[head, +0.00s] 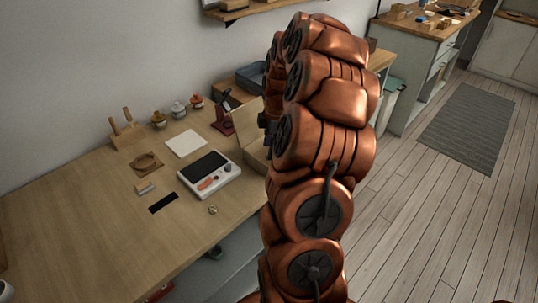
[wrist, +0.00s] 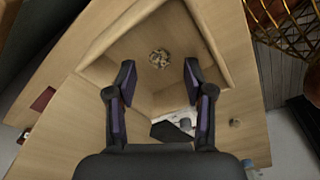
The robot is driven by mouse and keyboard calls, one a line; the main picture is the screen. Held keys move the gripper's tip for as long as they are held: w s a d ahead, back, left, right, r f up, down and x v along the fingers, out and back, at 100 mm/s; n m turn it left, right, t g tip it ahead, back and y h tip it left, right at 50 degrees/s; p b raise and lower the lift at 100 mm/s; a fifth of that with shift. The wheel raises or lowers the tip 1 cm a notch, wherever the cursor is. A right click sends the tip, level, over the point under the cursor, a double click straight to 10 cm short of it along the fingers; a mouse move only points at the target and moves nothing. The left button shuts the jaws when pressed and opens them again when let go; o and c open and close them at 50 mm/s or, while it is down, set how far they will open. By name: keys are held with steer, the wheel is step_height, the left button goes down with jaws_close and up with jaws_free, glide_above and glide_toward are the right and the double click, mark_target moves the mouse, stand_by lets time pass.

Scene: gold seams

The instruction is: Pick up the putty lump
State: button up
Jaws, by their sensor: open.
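A small, rough, brownish lump (wrist: 159,58), which looks like the putty lump, lies inside an open wooden box (wrist: 215,40) in the wrist view. My gripper (wrist: 159,78) is open and empty, with its two fingers apart. In the picture the lump sits just beyond the fingertips, about midway between them. The height of the gripper above it is hard to tell. In the head view my arm covers much of the wooden box (head: 254,157), and the lump is hidden there.
The box walls stand close around the lump. A white device (head: 209,180) with a dark panel and a small round thing (head: 212,209) are on the workbench (head: 80,225). A dark red stand (head: 222,122) is behind the box. A wire basket (wrist: 285,25) shows at the wrist view's upper right.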

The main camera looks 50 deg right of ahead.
step_height(320, 180, down, 2)
steer(key=shift+w+f, duration=0.1)
steer(key=shift+c, duration=0.2)
steer(key=shift+a, duration=0.1)
steer(key=c, duration=0.8)
